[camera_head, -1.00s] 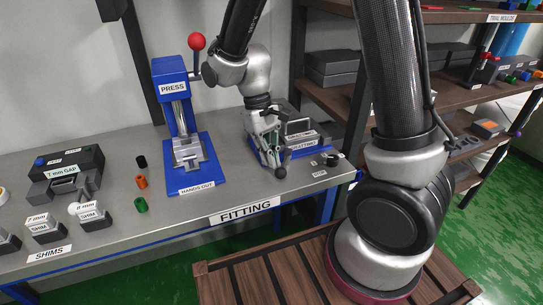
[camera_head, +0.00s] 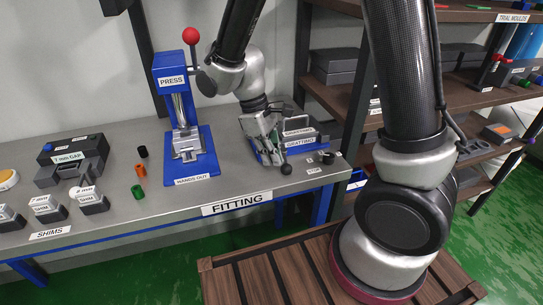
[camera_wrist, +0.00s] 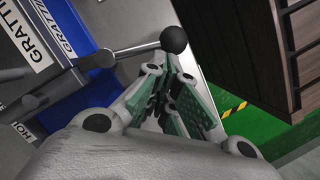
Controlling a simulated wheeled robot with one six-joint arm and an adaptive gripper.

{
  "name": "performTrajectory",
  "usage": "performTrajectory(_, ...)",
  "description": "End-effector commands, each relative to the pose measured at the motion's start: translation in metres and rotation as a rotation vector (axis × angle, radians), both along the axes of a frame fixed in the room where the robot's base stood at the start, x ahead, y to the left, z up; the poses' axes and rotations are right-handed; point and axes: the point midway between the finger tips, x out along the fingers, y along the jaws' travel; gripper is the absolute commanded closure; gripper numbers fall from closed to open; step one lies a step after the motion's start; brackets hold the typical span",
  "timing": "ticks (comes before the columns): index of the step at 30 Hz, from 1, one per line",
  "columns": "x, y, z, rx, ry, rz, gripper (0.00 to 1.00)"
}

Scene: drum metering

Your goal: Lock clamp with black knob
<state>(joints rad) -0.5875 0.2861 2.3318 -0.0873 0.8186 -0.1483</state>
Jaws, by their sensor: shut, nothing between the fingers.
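The black knob (camera_wrist: 174,39) is a round ball on the end of a grey metal lever (camera_wrist: 125,52) in the wrist view. In the head view the knob (camera_head: 286,169) shows just below and right of my gripper. My gripper (camera_wrist: 188,90) has green-padded fingers that are shut and empty. In the wrist view its fingertips appear close beside the knob; I cannot tell if they touch it. My gripper (camera_head: 270,148) also shows over the fixture in the head view.
A blue press (camera_head: 183,125) with a red ball handle stands left of the fixture. A small black cup (camera_head: 328,158) sits to the right near the bench end. Shims and coloured plugs lie farther left. Dark shelving (camera_head: 375,120) stands at the right.

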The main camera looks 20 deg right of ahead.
Motion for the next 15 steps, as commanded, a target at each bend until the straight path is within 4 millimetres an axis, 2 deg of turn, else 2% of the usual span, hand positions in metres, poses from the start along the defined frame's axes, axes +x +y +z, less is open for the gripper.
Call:
performTrajectory(4, -0.0005, -0.0001, -0.0002, -0.001, 0.001, 0.068, 1.0)
performTrajectory(15, -0.0004, -0.0002, -0.0001, 0.0, 0.001, 0.079, 1.0)
